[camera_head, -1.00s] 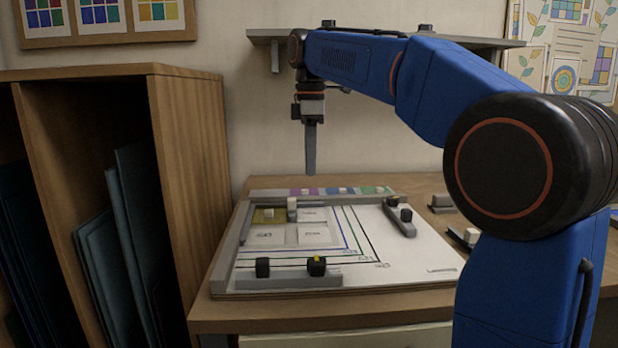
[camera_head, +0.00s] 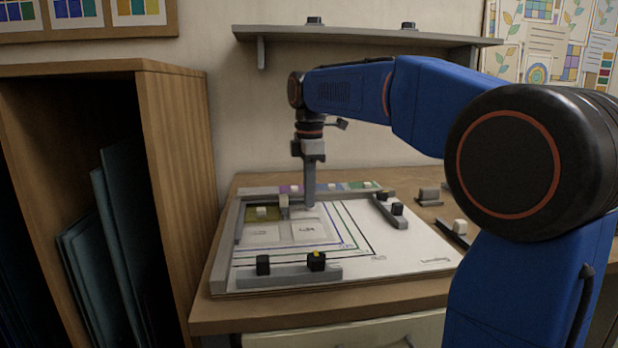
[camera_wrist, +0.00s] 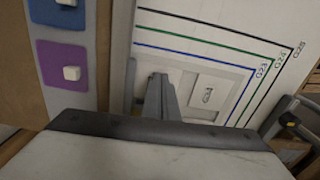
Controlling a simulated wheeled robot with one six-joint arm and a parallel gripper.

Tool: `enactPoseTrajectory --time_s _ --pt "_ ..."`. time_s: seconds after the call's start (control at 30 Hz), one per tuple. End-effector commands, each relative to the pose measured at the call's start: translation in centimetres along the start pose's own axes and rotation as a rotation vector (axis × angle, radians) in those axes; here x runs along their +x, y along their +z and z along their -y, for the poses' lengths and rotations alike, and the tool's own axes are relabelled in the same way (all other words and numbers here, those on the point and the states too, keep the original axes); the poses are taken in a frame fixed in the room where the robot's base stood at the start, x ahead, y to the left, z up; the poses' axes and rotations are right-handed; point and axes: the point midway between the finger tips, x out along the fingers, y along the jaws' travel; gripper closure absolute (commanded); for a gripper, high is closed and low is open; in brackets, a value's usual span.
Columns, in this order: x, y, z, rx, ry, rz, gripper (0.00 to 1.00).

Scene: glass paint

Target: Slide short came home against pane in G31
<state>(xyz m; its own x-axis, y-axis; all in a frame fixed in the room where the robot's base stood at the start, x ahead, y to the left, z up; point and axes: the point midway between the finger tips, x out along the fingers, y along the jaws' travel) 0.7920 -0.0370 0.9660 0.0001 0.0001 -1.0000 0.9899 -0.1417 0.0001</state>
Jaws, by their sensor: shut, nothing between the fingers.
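My gripper (camera_head: 309,204) is shut and empty, pointing down low over the upper part of the white board, just right of the yellow-green pane (camera_head: 252,215). That pane has a pale knob and sits in the board's upper left corner. A small upright piece with a pale top (camera_head: 284,201), possibly the short came, stands at the pane's right side, left of my gripper. In the wrist view my closed fingers (camera_wrist: 158,90) are beside a pale square with a small unreadable label (camera_wrist: 207,97). Whether the fingers touch anything cannot be told.
Grey bars edge the board; one with black knobs (camera_head: 290,277) lies at the front, another (camera_head: 390,213) at right. Coloured patches with pale knobs (camera_head: 340,188) line the back. A wooden rack (camera_head: 165,190) stands left.

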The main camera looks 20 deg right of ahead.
Motion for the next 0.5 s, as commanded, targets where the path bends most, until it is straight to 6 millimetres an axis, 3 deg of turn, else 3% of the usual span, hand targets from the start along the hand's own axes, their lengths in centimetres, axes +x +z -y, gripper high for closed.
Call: enactPoseTrajectory --time_s 0.03,0.3,0.5 --pt "0.9 0.0 0.1 0.0 -0.002 0.0 1.0" --pt "0.7 -3.3 0.0 -0.001 0.0 0.0 1.0" --pt "0.7 -4.0 0.0 -0.001 0.0 0.0 1.0"
